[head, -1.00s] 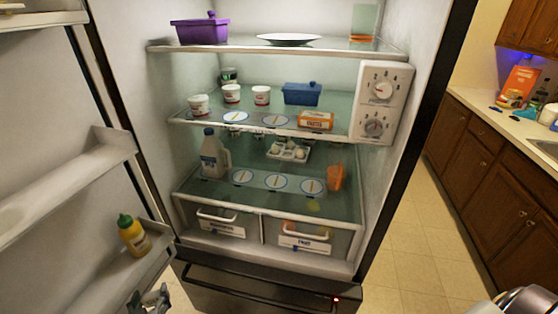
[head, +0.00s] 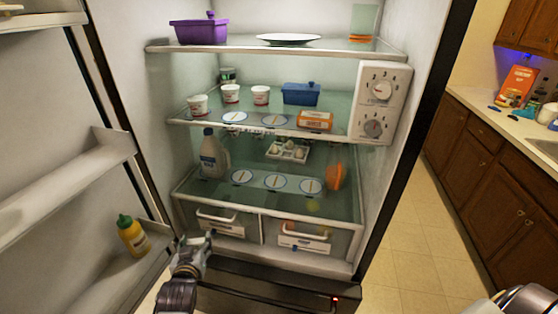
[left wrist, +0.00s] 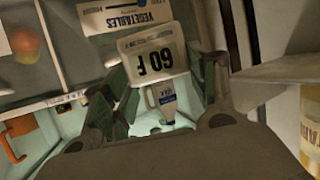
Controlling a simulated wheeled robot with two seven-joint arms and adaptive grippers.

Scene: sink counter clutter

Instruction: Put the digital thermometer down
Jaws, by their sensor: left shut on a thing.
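The digital thermometer (left wrist: 153,54) is a small white-framed display reading 60 F, upside down in the left wrist view. My left gripper (left wrist: 165,88) is shut on it, with fingers on both sides. In the head view my left gripper (head: 194,246) is in front of the fridge's lower left, just outside the vegetables drawer (head: 221,223). The thermometer is too small or hidden to make out clearly in the head view.
The open fridge has glass shelves with round mats (head: 242,178), a milk jug (head: 213,158), an egg tray (head: 288,150) and an orange item (head: 336,176). A fruit drawer (head: 303,242) is beside the vegetables drawer. A mustard bottle (head: 133,237) stands in the left door shelf.

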